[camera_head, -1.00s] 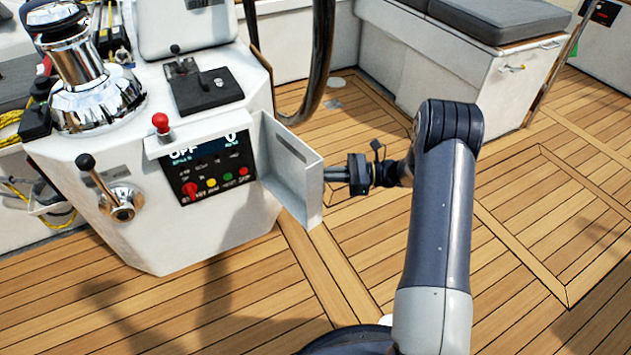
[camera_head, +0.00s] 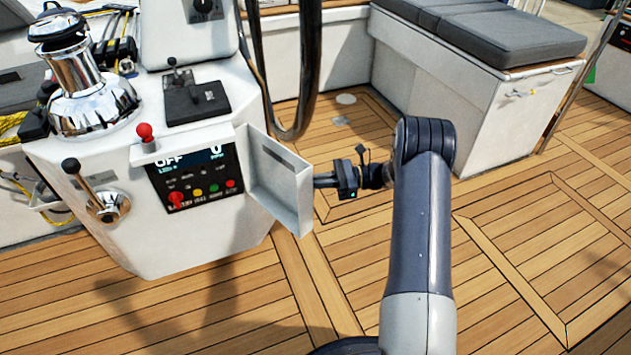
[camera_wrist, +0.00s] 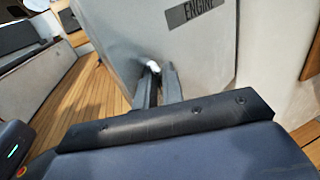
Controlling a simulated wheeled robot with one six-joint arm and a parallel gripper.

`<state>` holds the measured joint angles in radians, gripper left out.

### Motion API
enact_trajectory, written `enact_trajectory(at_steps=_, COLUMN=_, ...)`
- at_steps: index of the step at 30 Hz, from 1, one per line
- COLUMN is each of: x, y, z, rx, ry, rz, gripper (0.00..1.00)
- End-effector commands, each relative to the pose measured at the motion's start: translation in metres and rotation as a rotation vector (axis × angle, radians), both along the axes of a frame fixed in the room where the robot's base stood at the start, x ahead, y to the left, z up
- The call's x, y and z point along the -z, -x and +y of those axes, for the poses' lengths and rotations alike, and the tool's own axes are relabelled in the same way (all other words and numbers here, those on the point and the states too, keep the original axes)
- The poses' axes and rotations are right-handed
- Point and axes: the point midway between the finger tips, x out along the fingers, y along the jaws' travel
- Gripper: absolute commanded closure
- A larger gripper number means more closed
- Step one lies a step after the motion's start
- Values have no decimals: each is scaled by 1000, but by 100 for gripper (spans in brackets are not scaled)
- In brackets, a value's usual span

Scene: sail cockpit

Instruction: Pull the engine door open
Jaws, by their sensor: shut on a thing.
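The engine door (camera_head: 280,183) is a white panel with a raised rim, standing swung out from the right side of the engine panel (camera_head: 196,178) on the white console. The panel's OFF display, red switch and coloured buttons are uncovered. In the wrist view the door's outer face (camera_wrist: 205,50) carries an ENGINE label (camera_wrist: 193,11). My gripper (camera_head: 324,180) is at the door's right, outer side. In the wrist view my gripper's fingers (camera_wrist: 159,87) are close together on a small pale door handle (camera_wrist: 153,67), mostly hidden between them.
A red-knobbed lever (camera_head: 144,132) rises above the panel and a black-knobbed lever (camera_head: 72,167) is at its left. A steering wheel rim (camera_head: 307,75) stands behind the door. A cushioned bench (camera_head: 478,40) is at the back right. The wooden deck (camera_head: 500,230) is clear at the right.

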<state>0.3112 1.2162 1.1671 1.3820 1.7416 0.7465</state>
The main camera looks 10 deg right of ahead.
Motion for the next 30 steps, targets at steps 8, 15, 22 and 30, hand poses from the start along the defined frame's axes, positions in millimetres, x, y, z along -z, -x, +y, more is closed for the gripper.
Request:
enact_trajectory(at_steps=8, x=-6, y=-3, z=5, rx=-1, ry=-6, rz=-9, gripper=73)
enact_trajectory(at_steps=15, x=-5, y=-2, z=4, rx=-3, ry=-9, rz=-7, gripper=70)
enact_trajectory(at_steps=22, x=-5, y=-1, z=-18, rx=2, ry=-8, rz=-4, gripper=70)
enact_trajectory(at_steps=30, x=-3, y=1, z=-73, rx=3, ry=-4, rz=-5, gripper=70)
